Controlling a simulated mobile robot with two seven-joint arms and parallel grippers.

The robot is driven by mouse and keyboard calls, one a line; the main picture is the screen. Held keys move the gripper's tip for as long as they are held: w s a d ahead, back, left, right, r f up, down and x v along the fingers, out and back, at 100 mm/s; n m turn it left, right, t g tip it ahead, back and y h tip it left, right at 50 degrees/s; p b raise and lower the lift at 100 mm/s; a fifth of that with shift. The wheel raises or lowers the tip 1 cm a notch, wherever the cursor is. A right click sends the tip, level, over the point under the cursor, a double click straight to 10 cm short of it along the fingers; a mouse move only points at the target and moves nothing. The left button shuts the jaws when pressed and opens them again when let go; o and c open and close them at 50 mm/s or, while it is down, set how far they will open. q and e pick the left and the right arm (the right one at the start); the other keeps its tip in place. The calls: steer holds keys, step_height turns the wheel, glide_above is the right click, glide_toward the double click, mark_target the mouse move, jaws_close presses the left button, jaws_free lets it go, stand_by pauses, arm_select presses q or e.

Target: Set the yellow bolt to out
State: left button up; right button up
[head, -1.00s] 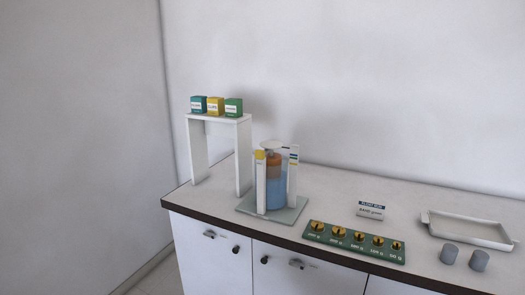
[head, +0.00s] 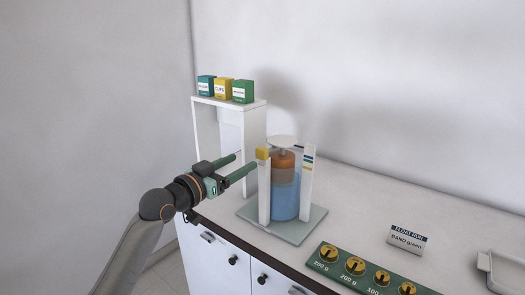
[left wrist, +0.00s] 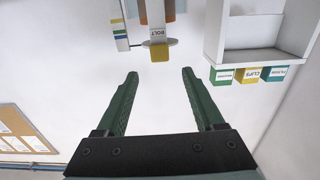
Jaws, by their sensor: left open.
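The yellow bolt (head: 262,153) is a small block at the top of a white post on the float stand, left of a clear cylinder (head: 286,190) with blue liquid and an orange-brown float (head: 284,160). In the left wrist view, which looks upside down, the yellow bolt (left wrist: 159,52) sits by a "BOLT" label, beyond and between the fingertips. My left gripper (head: 246,162) is open and empty, left of the bolt, its fingers pointing toward the stand without visible contact. It also shows in the left wrist view (left wrist: 160,76). My right gripper is not in view.
A white shelf (head: 229,103) with teal, yellow and green boxes stands behind the gripper. A green weight board (head: 340,274), a "FLOAT RUN, BAND green" card (head: 408,240) and a white tray (head: 490,263) lie to the right.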

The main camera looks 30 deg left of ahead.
mark_target(259, 152)
arm_select(q)
steer(key=w, duration=0.3)
steer(key=w+p, duration=0.1)
steer(key=w, duration=0.5)
steer(key=shift+w+d+p, duration=0.3)
steer(key=shift+w+d, duration=0.05)
steer(key=shift+w, duration=0.05)
jaws_close()
stand_by(1.0)
